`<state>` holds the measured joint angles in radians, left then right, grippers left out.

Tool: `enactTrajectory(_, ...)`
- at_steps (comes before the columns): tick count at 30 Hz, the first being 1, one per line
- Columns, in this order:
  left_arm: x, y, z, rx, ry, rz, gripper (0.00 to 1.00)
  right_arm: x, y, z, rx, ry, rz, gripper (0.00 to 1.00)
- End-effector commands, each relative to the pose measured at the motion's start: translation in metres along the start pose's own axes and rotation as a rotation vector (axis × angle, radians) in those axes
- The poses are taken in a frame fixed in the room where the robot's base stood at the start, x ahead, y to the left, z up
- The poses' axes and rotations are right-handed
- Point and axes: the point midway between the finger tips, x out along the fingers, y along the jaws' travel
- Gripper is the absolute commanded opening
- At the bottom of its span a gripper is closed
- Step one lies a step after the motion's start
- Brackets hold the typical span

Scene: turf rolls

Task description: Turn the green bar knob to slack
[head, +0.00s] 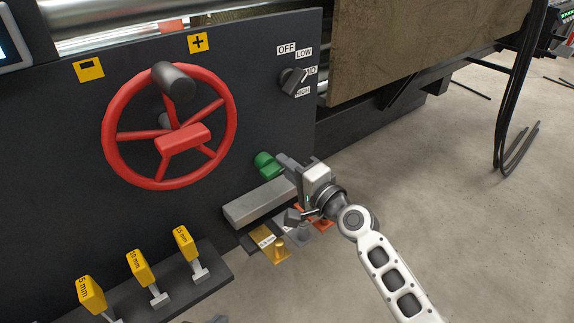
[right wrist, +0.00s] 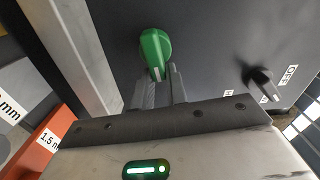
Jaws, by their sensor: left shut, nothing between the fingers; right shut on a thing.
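The green bar knob (head: 267,164) sits on the dark front panel, right of the red handwheel. In the right wrist view the green bar knob (right wrist: 155,52) points down toward my fingers, slightly tilted. My right gripper (head: 284,167) is shut on it; in the right wrist view the fingertips (right wrist: 160,80) are at the bar's lower end. No slack marking is readable beside the knob; the arm and fingers cover part of that area. A grey sliver at the bottom edge of the head view appears to be the tip of my left gripper (head: 217,319), away from the knob.
A red handwheel (head: 120,115) is at left, and a black selector knob (head: 292,80) marked OFF to HIGH is above right. A grey bar (head: 255,203) and coloured thickness tags (head: 263,241) are below the knob. Yellow-handled gauges (head: 138,267) stand lower left. Open floor lies right.

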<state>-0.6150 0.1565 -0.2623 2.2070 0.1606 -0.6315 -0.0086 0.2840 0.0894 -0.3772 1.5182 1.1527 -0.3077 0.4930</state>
Motion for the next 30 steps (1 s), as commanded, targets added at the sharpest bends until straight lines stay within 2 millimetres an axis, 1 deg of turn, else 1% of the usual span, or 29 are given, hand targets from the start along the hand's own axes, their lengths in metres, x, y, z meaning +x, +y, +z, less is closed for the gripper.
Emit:
enactTrajectory(6, 0.0001, 0.0000, -0.0004, 0.000, 0.001, 0.000, 0.00, -0.0003, 0.0038, 0.0008, 0.101, -0.001, 0.003, 0.00)
enactTrajectory(10, 0.0002, -0.0001, -0.0009, 0.000, 0.002, 0.000, 0.00, -0.0004, 0.0046, 0.0008, 0.132, -0.001, 0.003, 0.00)
enactTrajectory(26, 0.0001, -0.0012, -0.0023, 0.000, 0.006, -0.003, 0.00, -0.0005, 0.0055, 0.0009, 0.154, -0.001, 0.003, 0.00)
enactTrajectory(27, 0.0001, -0.0013, -0.0024, 0.000, 0.006, -0.004, 0.00, -0.0005, 0.0055, 0.0009, 0.154, -0.001, 0.003, 0.23)
enactTrajectory(28, 0.0000, -0.0014, -0.0025, 0.000, 0.006, -0.004, 0.00, -0.0005, 0.0054, 0.0009, 0.153, -0.001, 0.003, 0.31)
enactTrajectory(29, 0.0000, -0.0014, -0.0026, 0.000, 0.006, -0.004, 0.00, -0.0005, 0.0054, 0.0009, 0.153, -0.001, 0.003, 0.36)
enactTrajectory(30, 0.0000, -0.0014, -0.0027, 0.000, 0.007, -0.004, 0.00, -0.0004, 0.0052, 0.0008, 0.153, -0.001, 0.003, 0.36)
